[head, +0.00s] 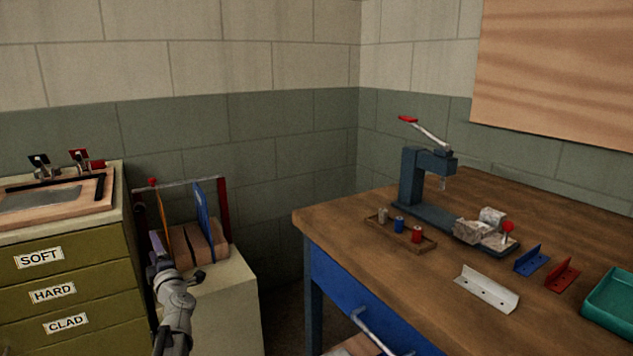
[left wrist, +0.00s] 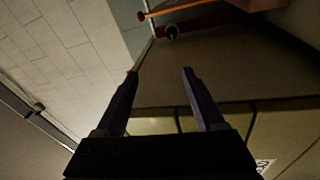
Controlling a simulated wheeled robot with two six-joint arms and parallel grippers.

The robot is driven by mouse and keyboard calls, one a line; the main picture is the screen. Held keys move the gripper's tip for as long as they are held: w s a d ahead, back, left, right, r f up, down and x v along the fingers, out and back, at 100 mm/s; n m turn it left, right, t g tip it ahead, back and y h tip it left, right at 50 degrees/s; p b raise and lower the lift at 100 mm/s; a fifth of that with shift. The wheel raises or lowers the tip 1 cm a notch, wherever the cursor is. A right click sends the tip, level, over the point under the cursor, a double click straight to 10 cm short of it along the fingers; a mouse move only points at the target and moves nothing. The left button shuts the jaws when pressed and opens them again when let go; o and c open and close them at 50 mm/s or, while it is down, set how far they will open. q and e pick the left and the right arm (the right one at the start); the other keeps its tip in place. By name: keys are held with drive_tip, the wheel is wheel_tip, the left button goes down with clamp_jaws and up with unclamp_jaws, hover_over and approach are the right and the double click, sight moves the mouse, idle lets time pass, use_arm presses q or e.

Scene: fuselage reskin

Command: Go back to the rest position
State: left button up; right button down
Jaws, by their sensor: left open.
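My left gripper (head: 160,252) is in the lower left of the head view, in front of the small pale cabinet with the rack. In the left wrist view its two dark fingers (left wrist: 158,85) stand apart with nothing between them. Beyond the fingers are a drawer cabinet's side and a tiled wall. My right gripper is in neither view.
An olive drawer cabinet (head: 60,267) stands at left, close to my left arm. A rack with a blue panel (head: 201,212) sits on the pale cabinet (head: 235,290). At right, a workbench (head: 400,275) holds a lever press (head: 415,185), brackets and a teal tray (head: 610,300).

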use_arm(q)
drive_tip(key=w+d+r+m+t+h+p, duration=0.1)
drive_tip(key=d+r+m+h+p, duration=0.35)
drive_tip(key=d, duration=0.65)
drive_tip(key=w+d+r+m+h+p, duration=0.1)
drive_tip(key=w+d+m+h+p, duration=0.1)
drive_tip(key=d+m+h+p, duration=0.55)
drive_tip(key=s+d+m+g+h+p, duration=0.2)
drive_tip(key=s+d+m+g+p, duration=0.15)
drive_tip(key=d, duration=0.45)
drive_tip(key=s+d+m+g+h+p, duration=0.2)
drive_tip(key=s+d+m+h+p, duration=0.15)
drive_tip(key=d, duration=0.55)
drive_tip(key=s+d+m+g+y+p, duration=0.1)
drive_tip(key=s+d+m+g+p, duration=0.45)
drive_tip(key=s+p, duration=0.5)
drive_tip(key=s+a+r+m+g+y+p, duration=0.1)
drive_tip(key=s+r+g+y+p, duration=0.1)
drive_tip(key=s, duration=0.6)
drive_tip(key=s+a+r+m+g+y+p, duration=0.2)
drive_tip(key=s+g+y+p, duration=0.1)
drive_tip(key=s, duration=0.6)
drive_tip(key=shift+s+a+r+g+p, duration=0.15)
drive_tip(key=shift+r+g+p, duration=0.25)
drive_tip(key=shift+g+p, duration=0.4)
